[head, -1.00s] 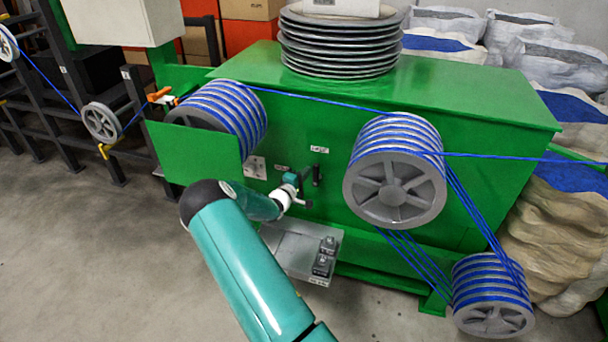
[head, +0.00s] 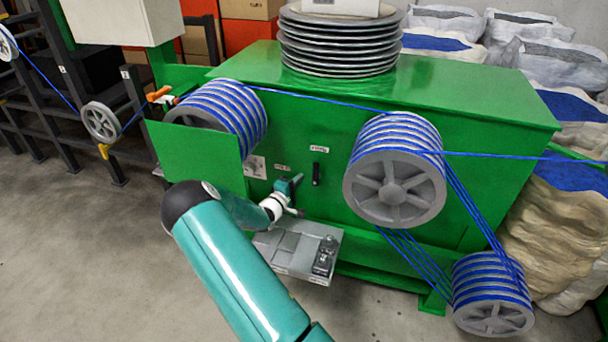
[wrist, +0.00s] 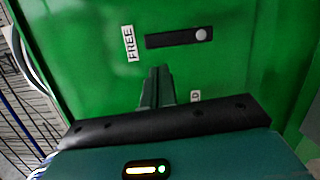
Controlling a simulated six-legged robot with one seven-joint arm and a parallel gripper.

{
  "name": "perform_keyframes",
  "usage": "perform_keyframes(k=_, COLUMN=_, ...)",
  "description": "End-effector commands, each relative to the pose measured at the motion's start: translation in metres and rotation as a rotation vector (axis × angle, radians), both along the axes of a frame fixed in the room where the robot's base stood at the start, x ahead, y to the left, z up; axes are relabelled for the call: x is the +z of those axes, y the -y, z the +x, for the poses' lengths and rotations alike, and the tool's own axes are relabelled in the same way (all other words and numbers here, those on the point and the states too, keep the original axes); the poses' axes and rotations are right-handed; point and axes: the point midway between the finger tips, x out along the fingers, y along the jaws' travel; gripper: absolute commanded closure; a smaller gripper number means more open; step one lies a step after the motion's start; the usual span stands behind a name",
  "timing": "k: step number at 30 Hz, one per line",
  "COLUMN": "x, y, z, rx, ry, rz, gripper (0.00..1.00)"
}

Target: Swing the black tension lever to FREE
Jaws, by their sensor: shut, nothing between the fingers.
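The black tension lever (head: 316,174) stands upright on the green machine front in the head view, below the FREE label (head: 319,149). In the wrist view the lever (wrist: 175,38) lies across the picture. Its left end is beside the FREE label (wrist: 129,44), and a round grey part is at its right end. My gripper (head: 297,181) is left of the lever in the head view. In the wrist view my gripper's fingers (wrist: 157,72) are together and empty, with a green gap between them and the lever.
The large cable wheel (head: 390,190) and blue cable runs (head: 480,210) are to the right.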

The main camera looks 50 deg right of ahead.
Motion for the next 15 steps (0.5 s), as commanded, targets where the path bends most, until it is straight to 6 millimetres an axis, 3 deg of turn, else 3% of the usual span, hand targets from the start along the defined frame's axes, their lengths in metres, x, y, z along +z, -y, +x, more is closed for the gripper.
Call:
perform_keyframes(k=3, x=0.0, y=-0.029, z=-0.006, rx=0.002, ry=0.001, rz=0.001, gripper=1.0)
perform_keyframes(k=9, x=-0.001, y=-0.067, z=-0.015, rx=0.002, ry=0.001, rz=0.001, gripper=1.0)
perform_keyframes(k=15, x=-0.002, y=-0.084, z=-0.02, rx=0.0, ry=0.001, rz=0.001, gripper=1.0)
